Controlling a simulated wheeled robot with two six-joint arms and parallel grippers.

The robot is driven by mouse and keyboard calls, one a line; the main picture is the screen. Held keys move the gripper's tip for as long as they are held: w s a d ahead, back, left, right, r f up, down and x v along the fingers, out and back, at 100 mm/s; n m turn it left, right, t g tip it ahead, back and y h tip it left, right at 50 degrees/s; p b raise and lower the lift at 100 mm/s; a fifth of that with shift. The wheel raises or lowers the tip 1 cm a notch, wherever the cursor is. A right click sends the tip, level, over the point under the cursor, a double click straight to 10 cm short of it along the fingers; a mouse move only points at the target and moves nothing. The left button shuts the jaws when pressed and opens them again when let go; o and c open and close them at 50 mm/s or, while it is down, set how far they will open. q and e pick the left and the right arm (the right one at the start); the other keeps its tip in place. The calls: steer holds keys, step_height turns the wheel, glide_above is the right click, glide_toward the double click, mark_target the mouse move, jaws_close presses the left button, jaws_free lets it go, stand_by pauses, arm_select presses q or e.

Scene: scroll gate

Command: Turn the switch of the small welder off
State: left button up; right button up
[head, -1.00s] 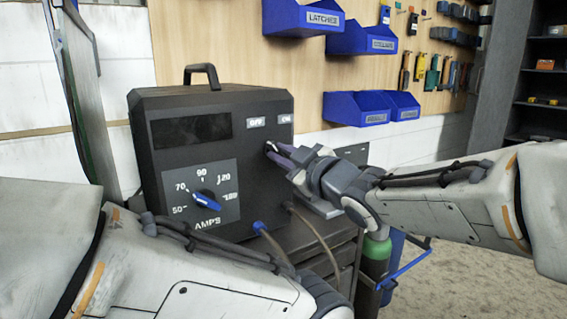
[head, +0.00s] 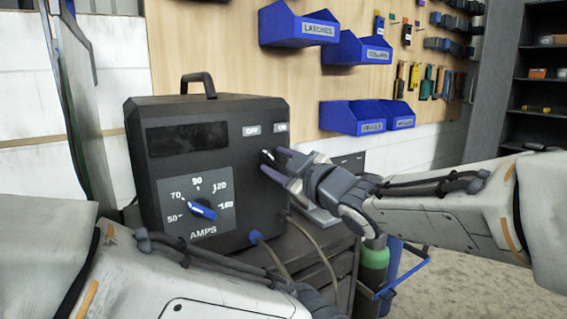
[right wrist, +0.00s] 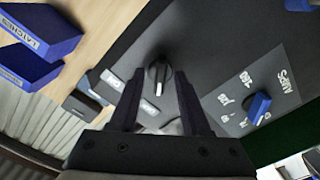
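The small welder (head: 140,150) is a black box with a top handle and a dark display. Its OFF label (head: 251,130) and ON label (head: 281,127) sit above a black rotary switch (head: 267,157). My right gripper (head: 274,163) is at this switch and partly hides it. In the right wrist view the switch (right wrist: 157,76) has a white mark toward the bottom of the picture. The open fingers (right wrist: 160,88) stand on either side of it, with gaps visible; I cannot tell whether they touch. My left arm crosses the lower left, its gripper out of frame.
A blue AMPS knob (head: 203,211) is on the welder's front, also seen in the wrist view (right wrist: 259,106). Hoses (head: 310,240) hang below, near a green cylinder (head: 373,265). Blue bins (head: 352,117) hang on the wooden wall behind. Shelves (head: 540,90) stand at right.

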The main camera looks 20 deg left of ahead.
steer(key=v, duration=1)
steer(key=shift+s+d, duration=0.2)
